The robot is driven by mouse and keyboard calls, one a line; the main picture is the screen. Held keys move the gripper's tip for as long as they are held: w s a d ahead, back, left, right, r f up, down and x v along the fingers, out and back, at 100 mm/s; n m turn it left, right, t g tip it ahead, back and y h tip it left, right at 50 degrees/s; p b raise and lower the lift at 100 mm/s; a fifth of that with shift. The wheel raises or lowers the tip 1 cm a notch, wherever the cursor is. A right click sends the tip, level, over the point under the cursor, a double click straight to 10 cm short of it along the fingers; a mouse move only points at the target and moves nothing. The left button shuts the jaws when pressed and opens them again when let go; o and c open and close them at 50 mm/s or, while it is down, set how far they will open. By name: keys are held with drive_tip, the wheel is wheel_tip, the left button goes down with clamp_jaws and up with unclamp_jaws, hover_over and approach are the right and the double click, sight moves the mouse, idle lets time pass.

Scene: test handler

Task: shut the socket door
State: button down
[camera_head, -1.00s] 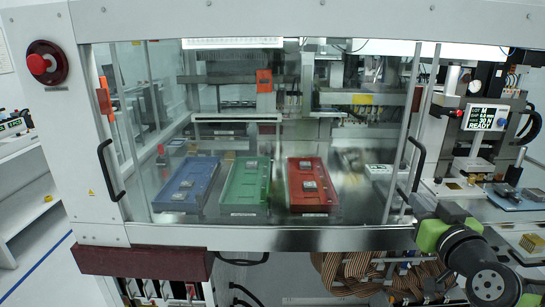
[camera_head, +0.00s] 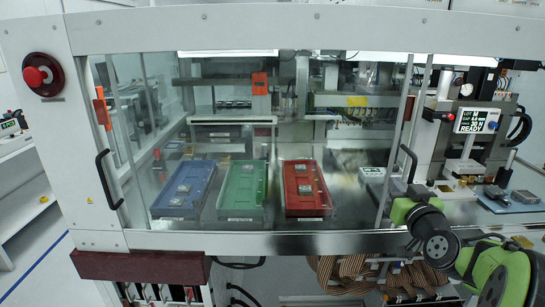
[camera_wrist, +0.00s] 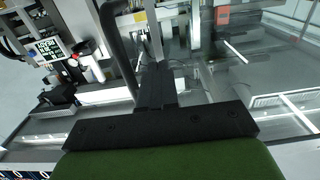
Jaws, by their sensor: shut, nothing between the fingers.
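A glass panel (camera_head: 392,150) with an upright black handle (camera_head: 410,165) stands right of the tray window, beside the uncovered socket station (camera_head: 470,165); I take it for the socket door. My gripper (camera_wrist: 155,85) shows in the wrist view with its dark fingers together and empty. The black handle (camera_wrist: 119,45) rises just left of the fingertips there; I cannot tell whether they touch. In the head view my green and black arm reaches from the lower right to just below the handle, and the fingertips are hard to make out.
Blue (camera_head: 183,190), green (camera_head: 242,190) and red (camera_head: 304,188) trays lie behind the front glass. A lit display (camera_head: 471,120) reads READY at the right. A red stop button (camera_head: 36,76) is at the upper left. Another black handle (camera_head: 108,180) is on the left.

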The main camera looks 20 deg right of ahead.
drive_tip(key=s+d+p, duration=0.1)
drive_tip(key=s+d, duration=0.1)
drive_tip(key=d, duration=0.7)
drive_tip(key=s+d+p, duration=0.1)
drive_tip(key=s+d, duration=0.2)
drive_tip(key=d, duration=0.7)
drive_tip(key=shift+s+d, duration=0.15)
drive_tip(key=shift+s, duration=0.2)
